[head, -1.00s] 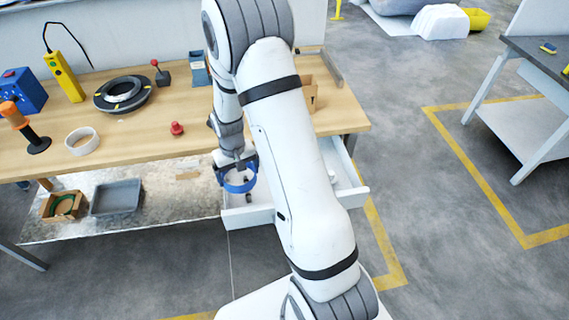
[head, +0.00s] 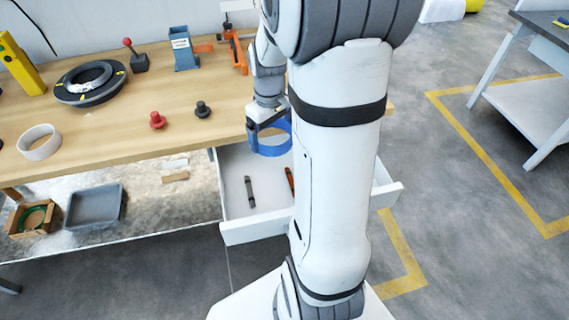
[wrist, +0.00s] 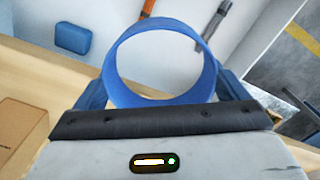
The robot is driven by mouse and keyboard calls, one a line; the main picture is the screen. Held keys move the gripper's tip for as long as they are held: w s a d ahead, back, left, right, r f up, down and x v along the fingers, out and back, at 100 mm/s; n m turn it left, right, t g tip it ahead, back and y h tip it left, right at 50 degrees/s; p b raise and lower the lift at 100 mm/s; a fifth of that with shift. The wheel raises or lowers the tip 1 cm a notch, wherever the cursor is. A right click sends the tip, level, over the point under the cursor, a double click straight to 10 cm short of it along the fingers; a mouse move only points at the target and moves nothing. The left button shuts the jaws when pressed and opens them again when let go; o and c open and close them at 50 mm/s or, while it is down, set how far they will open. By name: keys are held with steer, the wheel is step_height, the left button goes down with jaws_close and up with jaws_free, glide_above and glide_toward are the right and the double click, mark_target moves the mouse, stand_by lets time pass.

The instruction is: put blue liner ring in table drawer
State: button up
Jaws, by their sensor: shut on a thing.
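The blue liner ring (head: 272,140) is held in my gripper (head: 266,122) above the open table drawer (head: 262,226), near the table's front edge. In the wrist view the ring (wrist: 211,72) stands out in front of my gripper, with a blue finger on each side. My gripper is shut on it. The drawer is pulled out of the table and its white floor shows. A dark, thin tool (head: 250,192) and an orange-handled tool (head: 290,180) lie in it. My arm hides the right part of the drawer.
On the wooden table (head: 110,142) stand a black coil (head: 75,92), a white ring (head: 40,150), a red knob (head: 157,120) and a black knob (head: 202,110). A blue block (wrist: 72,38) lies in the drawer.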

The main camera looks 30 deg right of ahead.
steer(key=shift+d+f+b, duration=0.15)
steer(key=shift+f+b, duration=0.05)
steer(key=shift+f, duration=2.3)
steer(key=shift+d+f+b, duration=0.15)
steer(key=shift+f+b, duration=0.05)
steer(key=shift+f, duration=2.25)
steer(key=shift+f+b, duration=0.5)
steer(key=shift+f, duration=0.05)
steer(key=o, duration=0.6)
steer(key=shift+o, duration=0.2)
